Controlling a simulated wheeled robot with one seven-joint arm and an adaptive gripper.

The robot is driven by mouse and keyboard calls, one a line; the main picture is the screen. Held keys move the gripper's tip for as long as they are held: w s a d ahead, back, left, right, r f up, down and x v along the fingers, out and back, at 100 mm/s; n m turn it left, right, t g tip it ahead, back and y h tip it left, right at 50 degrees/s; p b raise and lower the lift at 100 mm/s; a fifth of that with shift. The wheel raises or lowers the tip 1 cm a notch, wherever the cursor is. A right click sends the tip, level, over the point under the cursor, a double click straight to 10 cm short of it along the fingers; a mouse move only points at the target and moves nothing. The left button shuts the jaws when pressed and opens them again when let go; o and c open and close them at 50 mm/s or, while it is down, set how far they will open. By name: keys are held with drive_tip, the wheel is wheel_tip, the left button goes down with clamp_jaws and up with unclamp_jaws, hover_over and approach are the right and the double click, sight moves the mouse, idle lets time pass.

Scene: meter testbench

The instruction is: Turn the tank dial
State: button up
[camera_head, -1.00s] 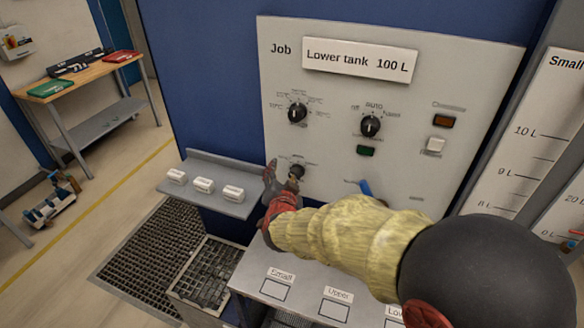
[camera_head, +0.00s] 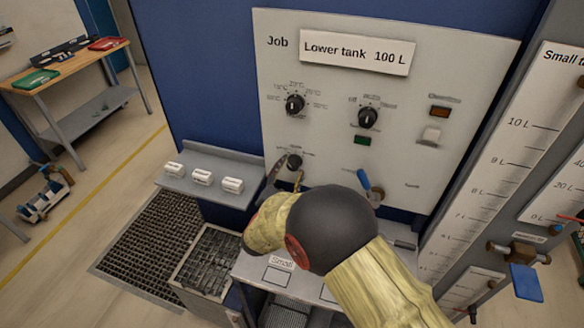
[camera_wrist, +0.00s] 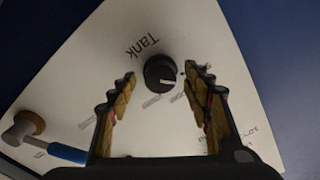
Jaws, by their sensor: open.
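The tank dial (camera_wrist: 160,72) is a black round knob with a pale pointer line, on a white panel under the word "Tank" in the wrist view. In the head view the dial (camera_head: 294,161) shows at the panel's lower left. My gripper (camera_wrist: 165,80) is open, with one finger on each side of the dial in the wrist view. I cannot tell whether the fingers touch it. In the head view the gripper (camera_head: 287,172) is at the dial, with much of it hidden behind my arm.
A blue-handled valve (camera_head: 370,188) is to the right of the dial. Two more black dials (camera_head: 295,104) (camera_head: 368,118) sit higher on the panel. A shelf (camera_head: 215,157) with white labelled blocks is at left, and a grey ledge with label frames (camera_head: 278,276) lies below.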

drive_tip(key=shift+x, duration=0.85)
drive_tip(key=shift+c, duration=1.4)
drive_tip(key=c, duration=0.8)
drive_tip(key=shift+c, duration=0.3)
